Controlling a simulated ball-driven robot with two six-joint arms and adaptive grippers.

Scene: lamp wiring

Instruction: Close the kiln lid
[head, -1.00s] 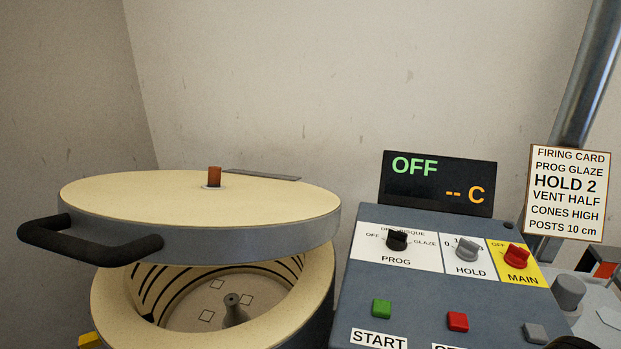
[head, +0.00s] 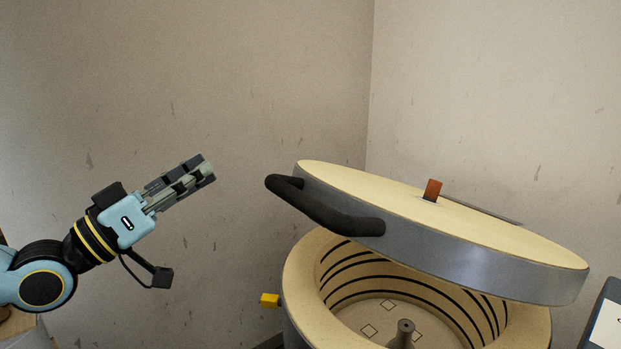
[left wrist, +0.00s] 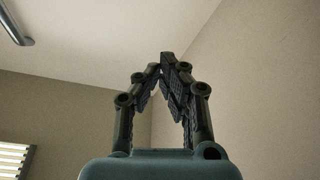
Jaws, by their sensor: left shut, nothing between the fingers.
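The kiln lid (head: 485,232) is a cream disc with a grey metal rim, tilted partly open above the kiln body (head: 300,277). Its black handle (head: 322,207) sticks out from the rim at the left. An orange-brown peg (head: 432,190) stands on top of the lid. The kiln's inside shows dark coil lines and a short grey post (head: 403,332). My left gripper (head: 207,167) is shut and empty, in the air to the left of the handle and apart from it. In the left wrist view its fingertips (left wrist: 166,62) meet against bare wall and ceiling. My right gripper is not in view.
A yellow block (head: 270,300) sticks out at the kiln's left side. The edge of the control box (head: 606,318) shows at the lower right. The air between my left gripper and the handle is clear.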

